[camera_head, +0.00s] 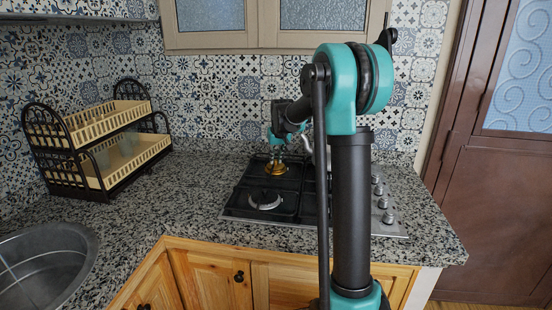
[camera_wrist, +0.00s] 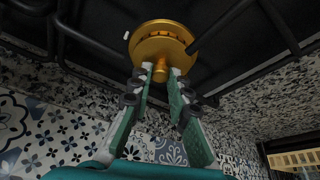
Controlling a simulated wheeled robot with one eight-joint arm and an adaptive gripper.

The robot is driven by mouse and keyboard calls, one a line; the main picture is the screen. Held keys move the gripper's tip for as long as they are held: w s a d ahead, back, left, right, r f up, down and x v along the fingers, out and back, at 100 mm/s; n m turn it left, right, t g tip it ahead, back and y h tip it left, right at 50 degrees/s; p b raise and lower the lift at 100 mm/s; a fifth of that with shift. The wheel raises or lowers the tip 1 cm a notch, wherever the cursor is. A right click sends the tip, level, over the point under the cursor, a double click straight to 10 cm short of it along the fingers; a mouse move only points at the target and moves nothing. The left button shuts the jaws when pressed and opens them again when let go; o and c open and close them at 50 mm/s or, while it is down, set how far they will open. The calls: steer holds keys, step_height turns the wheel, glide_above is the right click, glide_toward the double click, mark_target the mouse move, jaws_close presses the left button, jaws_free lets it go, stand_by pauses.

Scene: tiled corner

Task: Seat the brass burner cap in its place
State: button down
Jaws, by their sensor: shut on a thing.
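The brass burner cap (camera_head: 275,168) is at the back left burner of the dark gas hob (camera_head: 233,207). In the wrist view the cap (camera_wrist: 159,43) shows as a golden round disc with slots round its edge and a small knob. My gripper (camera_wrist: 160,73) is shut on that knob, with one finger on each side. In the head view my gripper (camera_head: 277,146) is just above the cap. The cap sits low among the black grate bars (camera_wrist: 235,22). I cannot tell whether it rests fully in its place; its underside and the burner are hidden.
A grey burner (camera_head: 264,201) sits at the hob's front left. Control knobs (camera_head: 383,203) line its right side. My arm hides part of the hob. A two-tier rack (camera_head: 115,150) and a metal sink (camera_head: 85,238) are left. The granite counter (camera_head: 190,195) between is clear.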

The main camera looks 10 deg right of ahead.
steer(key=c, duration=1)
jaws_free()
steer(key=shift+o, duration=0.2)
steer(key=shift+r, duration=0.1)
steer(key=shift+r, duration=3.4)
steer(key=shift+s, duration=0.1)
